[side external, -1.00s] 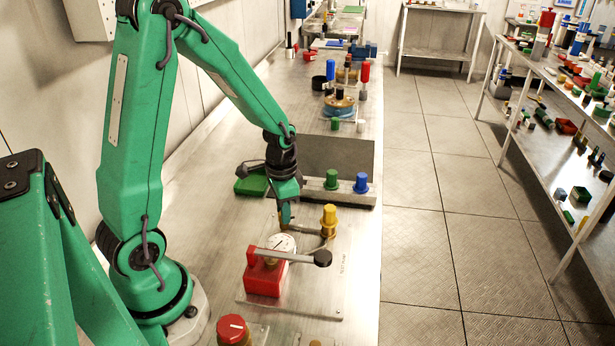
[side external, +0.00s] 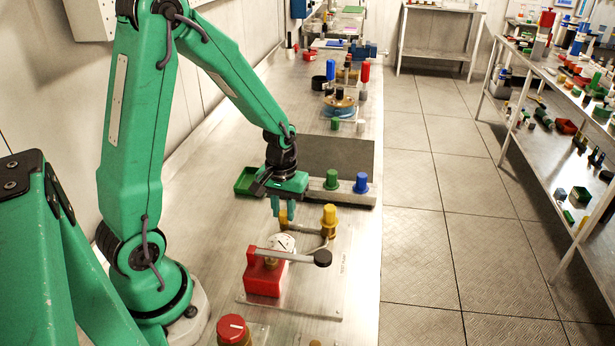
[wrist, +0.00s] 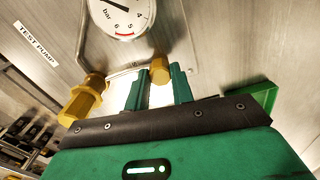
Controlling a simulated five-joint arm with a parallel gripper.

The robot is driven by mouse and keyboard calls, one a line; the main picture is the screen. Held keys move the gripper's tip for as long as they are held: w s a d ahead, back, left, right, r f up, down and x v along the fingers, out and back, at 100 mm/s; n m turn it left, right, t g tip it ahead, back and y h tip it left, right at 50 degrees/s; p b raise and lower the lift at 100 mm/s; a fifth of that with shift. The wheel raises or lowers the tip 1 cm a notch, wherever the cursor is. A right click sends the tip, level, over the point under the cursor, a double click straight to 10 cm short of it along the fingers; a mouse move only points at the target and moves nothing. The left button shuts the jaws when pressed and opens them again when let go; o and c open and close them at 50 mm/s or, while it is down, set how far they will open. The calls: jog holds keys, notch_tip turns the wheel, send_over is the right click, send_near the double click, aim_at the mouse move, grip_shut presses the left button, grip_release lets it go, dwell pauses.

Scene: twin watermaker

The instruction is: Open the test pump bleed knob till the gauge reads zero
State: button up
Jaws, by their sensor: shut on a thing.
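The test pump is a red block (side external: 264,276) with a grey lever ending in a black knob (side external: 322,258). Its white round gauge (side external: 281,243) shows large at the top of the wrist view (wrist: 124,14). The dial is marked in bar, with a red arc by 6. The needle slants to the upper left; the top of the dial is cut off, so I cannot tell the reading. My gripper (side external: 283,208) points down behind the gauge. Its green fingers (wrist: 160,86) are shut on the small brass bleed knob (wrist: 160,67), one on each side.
A taller yellow fitting (side external: 329,220) stands close to the right of my fingers, joined by a pipe. Behind are a green tray (side external: 248,182), a green knob (side external: 332,180) and a blue knob (side external: 361,183). A red knob (side external: 232,327) stands in front.

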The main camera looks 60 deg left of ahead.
aim_at(284, 212)
jog(key=shift+n, duration=0.6)
jog(key=o, duration=1)
jog(key=shift+r, duration=0.15)
jog(key=shift+r, duration=3.8)
